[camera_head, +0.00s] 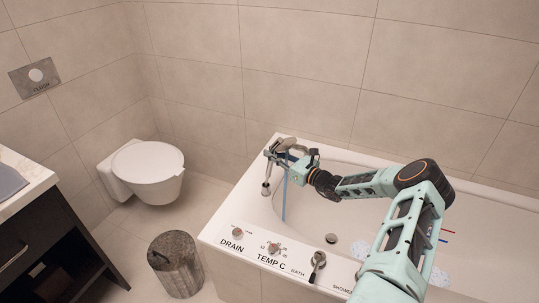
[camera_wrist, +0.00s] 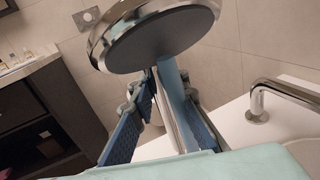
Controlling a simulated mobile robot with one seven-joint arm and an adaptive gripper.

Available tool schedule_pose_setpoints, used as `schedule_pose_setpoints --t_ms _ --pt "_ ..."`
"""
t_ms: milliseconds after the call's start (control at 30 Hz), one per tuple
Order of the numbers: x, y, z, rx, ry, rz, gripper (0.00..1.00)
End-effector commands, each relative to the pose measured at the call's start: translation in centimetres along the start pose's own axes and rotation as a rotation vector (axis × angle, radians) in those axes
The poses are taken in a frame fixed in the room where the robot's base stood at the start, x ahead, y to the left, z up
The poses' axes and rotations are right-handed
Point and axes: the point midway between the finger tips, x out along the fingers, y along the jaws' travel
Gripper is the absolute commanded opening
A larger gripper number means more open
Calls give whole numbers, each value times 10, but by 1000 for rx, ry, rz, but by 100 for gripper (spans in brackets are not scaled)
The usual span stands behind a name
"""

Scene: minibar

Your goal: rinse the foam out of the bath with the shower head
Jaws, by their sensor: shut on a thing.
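My gripper (camera_head: 298,160) is shut on the shower head (camera_head: 286,144) above the far left end of the white bath (camera_head: 236,204). In the wrist view the shower head (camera_wrist: 155,35) is a chrome-rimmed disc with a dark face, just beyond my gripper's blue fingers (camera_wrist: 163,108). Pale speckled foam (camera_head: 440,277) lies on the bath floor at the right. My arm hides part of the bath and perhaps more foam.
The chrome bath spout (camera_head: 266,178) stands just left of my gripper. The near rim carries the DRAIN knob (camera_head: 237,232), TEMP C knob (camera_head: 275,248) and BATH/SHOWER lever (camera_head: 318,261). A round drain (camera_head: 331,238) shows inside. A toilet (camera_head: 148,172), bin (camera_head: 176,264) and dark cabinet (camera_head: 68,245) stand left.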

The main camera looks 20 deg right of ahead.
Motion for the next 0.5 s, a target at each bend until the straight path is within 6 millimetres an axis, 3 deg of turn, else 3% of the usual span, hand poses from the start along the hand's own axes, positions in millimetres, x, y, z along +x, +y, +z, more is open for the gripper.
schedule_pose_setpoints --t_ms 500 --pt "-42 -31 1 -2 0 -1 0"
